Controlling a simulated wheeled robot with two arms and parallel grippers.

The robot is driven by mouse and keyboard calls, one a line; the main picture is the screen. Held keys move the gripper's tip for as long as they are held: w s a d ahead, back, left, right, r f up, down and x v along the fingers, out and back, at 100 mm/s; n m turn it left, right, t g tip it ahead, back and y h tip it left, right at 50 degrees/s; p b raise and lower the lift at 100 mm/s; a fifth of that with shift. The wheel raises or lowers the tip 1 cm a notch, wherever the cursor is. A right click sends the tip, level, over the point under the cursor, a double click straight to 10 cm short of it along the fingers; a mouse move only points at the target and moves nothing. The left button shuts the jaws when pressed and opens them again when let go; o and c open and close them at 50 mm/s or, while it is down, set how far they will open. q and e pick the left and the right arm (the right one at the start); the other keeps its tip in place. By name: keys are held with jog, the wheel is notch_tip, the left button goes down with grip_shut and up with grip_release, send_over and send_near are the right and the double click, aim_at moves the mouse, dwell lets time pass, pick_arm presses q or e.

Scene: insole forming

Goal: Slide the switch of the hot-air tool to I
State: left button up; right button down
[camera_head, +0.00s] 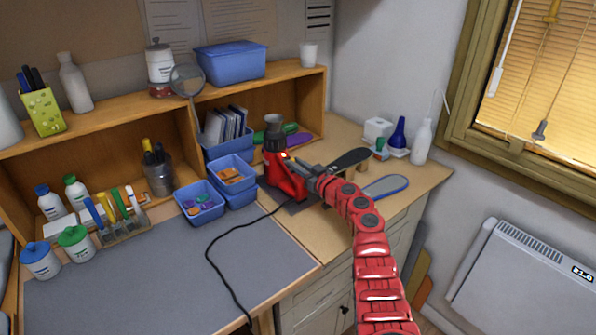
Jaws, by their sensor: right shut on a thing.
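The hot-air tool (284,181) is red, with a dark nozzle (274,134) pointing up. It stands on a dark mat at the back of the worktop, and a small red light glows below the nozzle. My right gripper (298,166) reaches in from the lower right. Its jaws are shut on the hot-air tool, at the side facing my arm. The switch is too small and too covered by the jaws to make out, so its position cannot be read. My left gripper is not in view.
A black cord (222,238) runs from the tool across the grey mat (150,285). Blue bins (199,204) stand close left of the tool. A dark insole (350,158) and a blue insole (386,187) lie to its right. The grey mat's middle is mostly clear.

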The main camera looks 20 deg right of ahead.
jog(key=shift+s+d, duration=0.1)
jog(key=shift+r, duration=0.1)
jog(key=c, duration=0.8)
grip_release()
jog(key=shift+s+d+f, duration=0.2)
jog(key=shift+s, duration=0.2)
jog(key=b+v, duration=0.2)
jog(key=v, duration=1.4)
jog(key=shift+s+a+r, duration=0.1)
jog(key=shift+s+r, duration=0.05)
jog(key=shift+s, duration=0.05)
